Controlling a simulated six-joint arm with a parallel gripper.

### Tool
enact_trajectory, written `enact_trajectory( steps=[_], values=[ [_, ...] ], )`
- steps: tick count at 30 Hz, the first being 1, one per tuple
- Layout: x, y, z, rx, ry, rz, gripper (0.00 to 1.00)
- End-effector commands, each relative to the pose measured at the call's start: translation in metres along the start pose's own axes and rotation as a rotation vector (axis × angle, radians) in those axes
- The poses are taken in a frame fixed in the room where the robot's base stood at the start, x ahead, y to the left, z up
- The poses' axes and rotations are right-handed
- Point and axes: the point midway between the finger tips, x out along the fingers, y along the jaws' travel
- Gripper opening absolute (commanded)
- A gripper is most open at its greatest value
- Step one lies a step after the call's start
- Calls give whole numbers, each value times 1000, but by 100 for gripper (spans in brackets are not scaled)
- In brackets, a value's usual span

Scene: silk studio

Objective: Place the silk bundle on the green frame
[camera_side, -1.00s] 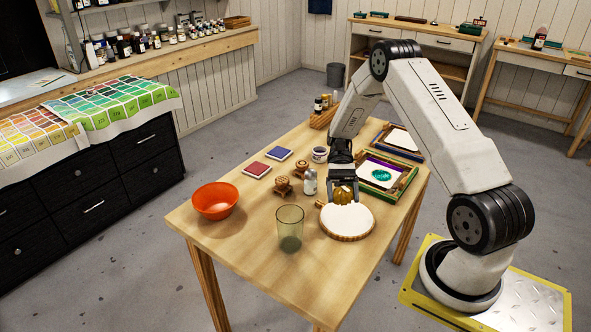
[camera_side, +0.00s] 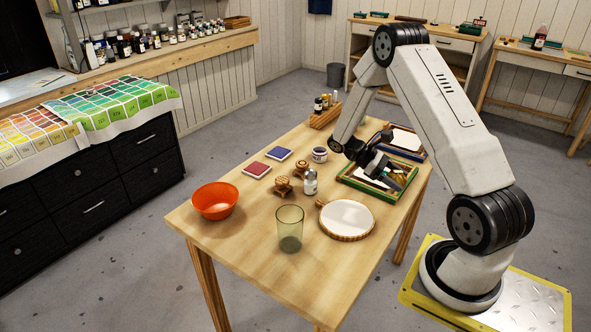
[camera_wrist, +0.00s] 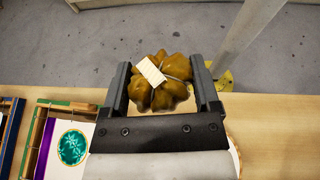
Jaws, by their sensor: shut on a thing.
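The green frame (camera_side: 352,181) lies on the right part of the table, with a white panel inside. In the wrist view its panel (camera_wrist: 93,125) shows a green motif and a purple strip, left of my gripper. My gripper (camera_wrist: 160,85) is shut on the golden-brown silk bundle (camera_wrist: 174,92), which has a white label and sits between both fingers. In the side view my gripper (camera_side: 393,180) is tilted and appears over the green frame, covering much of it. The bundle is mostly hidden there. I cannot tell its height above the frame.
A blue frame (camera_side: 417,154) lies just behind the green one. A round hoop (camera_side: 346,219) with a white face lies in front. A glass (camera_side: 289,229), small bottle (camera_side: 310,182), white jar (camera_side: 320,155) and orange bowl (camera_side: 215,201) stand further left.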

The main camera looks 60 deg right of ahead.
Motion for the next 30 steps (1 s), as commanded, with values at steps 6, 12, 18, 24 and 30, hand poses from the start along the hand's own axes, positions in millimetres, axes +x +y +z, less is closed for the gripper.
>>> enact_trajectory(
  steps=[6, 12, 18, 24, 30],
  values=[
    [4, 26, 15, -90, 1, 218, 22],
    [3, 49, 26, -169, 1, 413, 22],
    [-3, 70, 36, -247, 0, 601, 22],
    [-11, 87, 44, -316, 0, 768, 22],
    [-20, 97, 47, -364, 0, 883, 22]
  ],
)
